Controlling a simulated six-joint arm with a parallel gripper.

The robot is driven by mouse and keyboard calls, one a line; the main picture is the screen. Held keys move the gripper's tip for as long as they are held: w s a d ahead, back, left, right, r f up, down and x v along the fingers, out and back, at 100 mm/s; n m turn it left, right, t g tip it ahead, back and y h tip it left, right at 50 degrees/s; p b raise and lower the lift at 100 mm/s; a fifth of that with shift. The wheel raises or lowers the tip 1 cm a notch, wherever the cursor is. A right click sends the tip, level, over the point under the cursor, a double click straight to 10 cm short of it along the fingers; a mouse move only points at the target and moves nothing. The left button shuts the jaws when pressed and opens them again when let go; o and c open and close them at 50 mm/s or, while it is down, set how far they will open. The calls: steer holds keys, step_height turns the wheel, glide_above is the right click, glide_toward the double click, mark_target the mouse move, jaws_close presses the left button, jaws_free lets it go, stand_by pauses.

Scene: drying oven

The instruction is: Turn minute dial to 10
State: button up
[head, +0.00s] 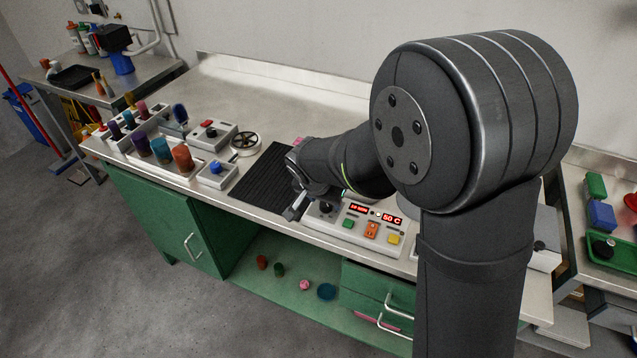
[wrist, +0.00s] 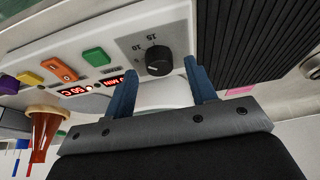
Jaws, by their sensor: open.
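The minute dial is a round black knob (wrist: 158,60) on a grey scale plate (wrist: 130,42) with printed numbers. In the head view the knob (head: 326,207) sits at the left end of the oven's control panel (head: 336,232). My gripper (wrist: 160,68) is open, with its two blue fingers pointing at the panel. In the wrist view the knob appears between the fingertips, at or just beyond them; I cannot tell whether they touch it. In the head view my gripper (head: 296,208) is partly hidden by my arm. A red minute display (head: 359,209) is lit, its digits hard to read.
A red display (head: 393,219) reads 50 C. Green (head: 348,223), orange (head: 372,230) and yellow (head: 393,238) buttons line the panel. A black ribbed mat (head: 262,178) lies left of it. Farther left stand a grey box with a blue knob (head: 216,168) and a handwheel (head: 245,141).

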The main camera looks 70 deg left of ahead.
steer(key=v, duration=1.6)
steer(key=x, duration=1.7)
steer(key=shift+f, duration=0.2)
steer(key=shift+r, duration=0.1)
